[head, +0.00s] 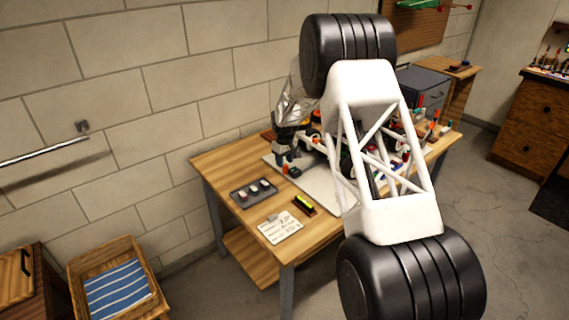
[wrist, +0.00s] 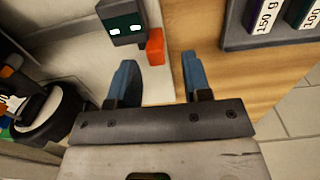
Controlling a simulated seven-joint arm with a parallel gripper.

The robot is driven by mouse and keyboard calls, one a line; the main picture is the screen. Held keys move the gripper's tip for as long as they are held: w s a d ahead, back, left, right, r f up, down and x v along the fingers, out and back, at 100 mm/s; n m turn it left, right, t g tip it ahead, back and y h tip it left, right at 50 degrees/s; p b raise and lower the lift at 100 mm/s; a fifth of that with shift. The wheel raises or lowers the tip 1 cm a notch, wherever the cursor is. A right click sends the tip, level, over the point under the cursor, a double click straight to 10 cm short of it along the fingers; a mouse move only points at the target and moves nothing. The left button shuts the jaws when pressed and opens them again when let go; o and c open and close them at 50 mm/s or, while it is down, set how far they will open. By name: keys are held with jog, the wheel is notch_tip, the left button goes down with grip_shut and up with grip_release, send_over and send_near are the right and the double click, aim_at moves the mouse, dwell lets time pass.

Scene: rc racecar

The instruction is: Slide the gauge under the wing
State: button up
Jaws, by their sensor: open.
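My gripper (wrist: 157,62) is open in the wrist view, its two blue fingers apart over the edge between a pale board and the wooden table. An orange-red block (wrist: 155,46) lies just beyond the left fingertip, beside a dark block with two white marks (wrist: 124,22). I cannot tell for certain which thing is the gauge. The wing is not clearly visible; part of the car, with a black tyre (wrist: 48,118), shows at left.
A dark tray (head: 240,201) of weights lies on the wooden table (head: 212,161); it also shows in the wrist view (wrist: 232,40). A black-and-yellow item (head: 304,204) and a written card (head: 280,229) lie in front. Much of the board (head: 316,187) is blocked from the head view.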

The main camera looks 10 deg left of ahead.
jog(key=shift+r, duration=3.2)
jog(key=s+d+r+m+t, duration=0.1)
jog(key=s+d+r+m, duration=0.1)
jog(key=s+d+r, duration=1)
jog(key=s+d+r+m, duration=0.2)
jog(key=s+d+r, duration=0.5)
jog(key=s+r, duration=0.75)
jog(key=s+d+m, duration=0.1)
jog(key=s+d, duration=0.2)
jog(key=s, duration=1)
jog(key=s+d+f+m+t, duration=0.1)
jog(key=s+d, duration=0.3)
jog(key=s, duration=0.9)
jog(key=s+d+f+m, duration=0.1)
jog(key=s+d+m, duration=0.2)
jog(key=s, duration=0.9)
jog(key=shift+s+d+t, duration=0.3)
jog(key=shift+s+d, duration=0.1)
jog(key=shift+d, duration=0.05)
